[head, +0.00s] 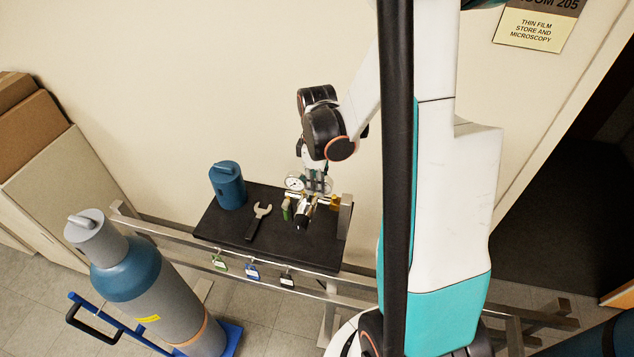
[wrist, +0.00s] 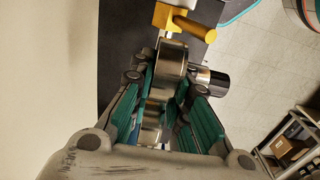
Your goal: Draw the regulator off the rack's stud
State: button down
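The regulator (head: 295,184) is at the right end of the rack's black shelf, with a round white-faced gauge, metal body and dark cylindrical knob (head: 302,215). In the wrist view its metal body (wrist: 172,58) lies between my teal finger pads, and its black-and-silver knob (wrist: 213,82) sticks out to the right. My gripper (head: 318,186) comes from above and appears closed on the regulator; the pad contact is partly hidden. A yellow-gold fitting (head: 335,203) sits by the rack's upright, close beside the regulator; it also shows in the wrist view (wrist: 172,18). The joint with the stud is mostly hidden.
A gas cylinder (head: 150,290) on a blue cart stands front left. The wall is close behind.

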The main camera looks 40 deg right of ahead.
aim_at(298, 174)
jog(key=shift+w+a, duration=0.4)
jog(key=shift+w, duration=0.2)
dwell(1.3)
jog(key=shift+w+a+b, duration=0.7)
jog(key=shift+w+a, duration=0.4)
jog(key=shift+w, duration=0.25)
jog(key=shift+w+r, duration=0.1)
jog(key=shift+r, duration=0.05)
jog(key=shift+w+a+r+p, duration=0.3)
jog(key=shift+w+a+r, duration=0.45)
jog(key=shift+w, duration=0.2)
jog(key=shift+w+a+r+p, duration=0.3)
jog(key=shift+w+a+r, duration=0.35)
jog(key=shift+w+a, duration=0.25)
jog(key=shift+d, duration=0.1)
